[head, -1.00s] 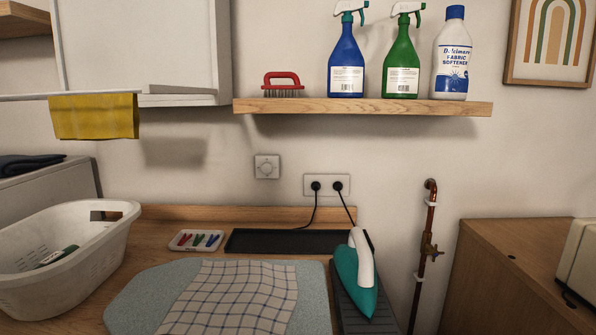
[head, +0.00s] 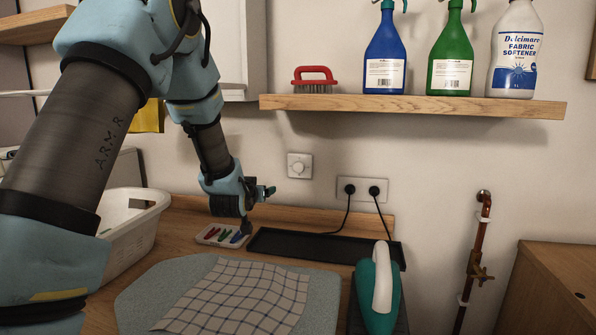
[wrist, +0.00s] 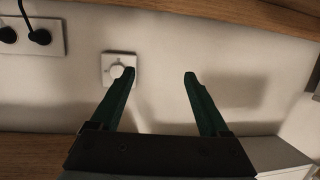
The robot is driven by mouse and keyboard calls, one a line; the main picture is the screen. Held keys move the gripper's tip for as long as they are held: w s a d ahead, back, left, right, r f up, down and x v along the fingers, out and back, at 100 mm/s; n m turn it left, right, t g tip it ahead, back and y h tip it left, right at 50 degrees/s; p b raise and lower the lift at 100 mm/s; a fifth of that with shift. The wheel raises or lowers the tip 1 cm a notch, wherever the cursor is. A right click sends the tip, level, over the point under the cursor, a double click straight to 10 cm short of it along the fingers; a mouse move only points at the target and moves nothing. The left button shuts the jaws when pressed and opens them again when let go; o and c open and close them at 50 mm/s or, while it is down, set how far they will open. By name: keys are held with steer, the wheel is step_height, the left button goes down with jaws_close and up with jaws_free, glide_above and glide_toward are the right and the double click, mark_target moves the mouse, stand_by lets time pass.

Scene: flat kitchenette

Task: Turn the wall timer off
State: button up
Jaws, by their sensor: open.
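The wall timer (head: 300,165) is a small white square plate with a round knob, fixed to the wall below the shelf. My gripper (head: 258,209) is in front of the wall, lower and to the left of the timer in the head view. In the wrist view, which looks upside down, my gripper (wrist: 160,76) has its two dark green fingers spread apart with nothing between them. The timer (wrist: 118,68) shows there beside and partly behind the left fingertip, not between the fingers. I see no clear contact. The knob's marking is too small to read.
A double socket (head: 362,190) with two black plugs is right of the timer. A wooden shelf (head: 410,105) with bottles and a red brush (head: 314,80) hangs above. Below are a black tray (head: 325,247), a peg tray (head: 222,236) and a teal iron (head: 378,290).

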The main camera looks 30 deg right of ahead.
mark_target(298, 168)
steer(key=s+d+r+m+t+h, duration=0.1)
steer(key=s+d+r+h, duration=0.15)
steer(key=d, duration=0.65)
steer(key=shift+h, duration=0.25)
steer(key=p+x, duration=0.1)
steer(key=x, duration=0.2)
steer(key=p+x, duration=0.2)
steer(key=x, duration=0.1)
steer(key=p+x, duration=0.1)
steer(key=x, duration=0.2)
steer(key=shift+w+a+p, duration=0.25)
steer(key=shift+w+p, duration=0.05)
steer(key=shift+w, duration=0.05)
steer(key=shift+w+d, duration=0.4)
steer(key=shift+w, duration=0.05)
jaws_close()
